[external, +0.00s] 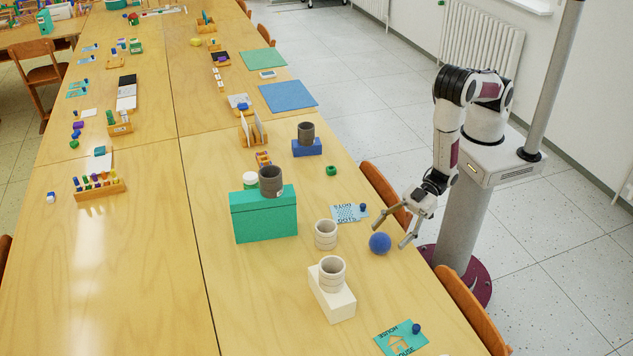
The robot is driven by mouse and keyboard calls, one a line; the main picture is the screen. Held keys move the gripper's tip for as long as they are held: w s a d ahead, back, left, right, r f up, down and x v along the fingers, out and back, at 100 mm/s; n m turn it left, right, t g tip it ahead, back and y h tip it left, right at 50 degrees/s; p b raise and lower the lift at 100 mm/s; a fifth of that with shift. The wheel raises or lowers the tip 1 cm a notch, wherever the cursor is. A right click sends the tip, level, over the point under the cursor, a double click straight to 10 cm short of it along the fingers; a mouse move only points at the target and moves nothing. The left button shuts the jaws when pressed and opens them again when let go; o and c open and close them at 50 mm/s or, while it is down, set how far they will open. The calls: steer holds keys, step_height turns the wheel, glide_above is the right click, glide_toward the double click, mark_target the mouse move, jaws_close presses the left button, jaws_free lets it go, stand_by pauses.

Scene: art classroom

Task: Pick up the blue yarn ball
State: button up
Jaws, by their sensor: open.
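A blue yarn ball (380,243) sits on the wooden table near its right edge. My gripper (391,231) is open, with its two fingers spread and pointing down and left toward the ball. One fingertip shows behind the ball and the other to its right. From this one view I cannot tell whether a finger touches the ball or how high the fingertips are above the table.
A cream cup (325,234) stands left of the ball. Another cup stands on a white block (333,301) in front. A blue card (349,213) lies behind, and a teal box (264,215) stands farther left. Chairs (384,196) line the table's right edge.

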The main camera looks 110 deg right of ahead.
mark_target(373, 252)
steer(key=shift+x, duration=2.6)
steer(key=shift+r, duration=0.1)
steer(key=shift+c, duration=0.4)
steer(key=c, duration=1.1)
